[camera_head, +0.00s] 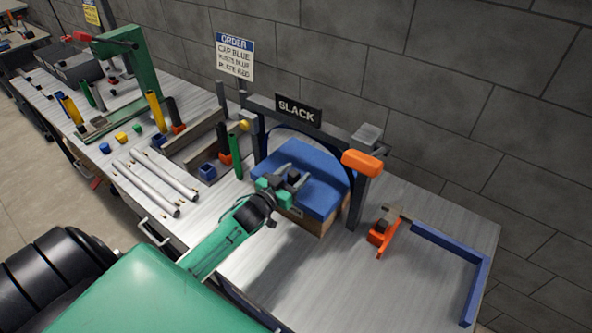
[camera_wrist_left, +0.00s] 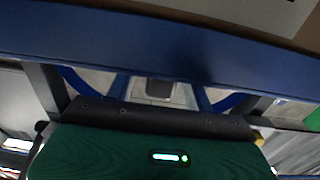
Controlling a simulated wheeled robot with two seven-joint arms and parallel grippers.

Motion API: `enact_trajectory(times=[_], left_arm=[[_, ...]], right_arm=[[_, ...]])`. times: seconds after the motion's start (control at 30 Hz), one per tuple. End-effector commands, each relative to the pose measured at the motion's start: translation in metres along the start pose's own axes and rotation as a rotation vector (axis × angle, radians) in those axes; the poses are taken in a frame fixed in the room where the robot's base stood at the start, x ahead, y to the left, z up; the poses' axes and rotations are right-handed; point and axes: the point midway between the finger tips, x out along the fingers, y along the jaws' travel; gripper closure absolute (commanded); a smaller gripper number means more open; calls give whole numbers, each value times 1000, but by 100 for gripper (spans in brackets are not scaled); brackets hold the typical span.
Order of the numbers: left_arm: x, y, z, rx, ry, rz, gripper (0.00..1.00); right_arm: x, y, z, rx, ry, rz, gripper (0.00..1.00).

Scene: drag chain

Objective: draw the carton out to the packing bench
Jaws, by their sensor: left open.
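The carton (camera_head: 321,225) has a brown lower part under a large blue cover (camera_head: 308,190). It sits tilted in the picture under the grey gantry marked SLACK (camera_head: 299,111). My left gripper (camera_head: 292,180) is open at the near left edge of the blue cover, overlapping it in the head view. I cannot tell whether the fingers touch it. In the left wrist view a blue edge (camera_wrist_left: 160,45) spans the top, with brown carton (camera_wrist_left: 292,35) behind it. My right gripper is not in view.
An orange block (camera_head: 362,162) is on the gantry's right post. An orange clamp (camera_head: 382,236) and a blue corner rail (camera_head: 450,245) lie on the bench (camera_head: 330,290) to the right. The front right bench surface is clear.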

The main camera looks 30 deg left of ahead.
Motion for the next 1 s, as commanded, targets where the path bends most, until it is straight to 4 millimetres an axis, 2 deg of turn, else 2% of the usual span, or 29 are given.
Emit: enact_trajectory(times=[0.13,0.47,0.7,0.73,1.0], left_arm=[[9,0,-1,-1,1,0,47],[11,0,0,-1,0,0,47],[10,0,0,-1,0,0,94],[10,0,0,-1,0,0,97],[1,1,-1,-1,0,1,97]], right_arm=[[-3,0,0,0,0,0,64],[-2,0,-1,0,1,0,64],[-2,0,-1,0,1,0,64],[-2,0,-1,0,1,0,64],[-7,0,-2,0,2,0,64]])
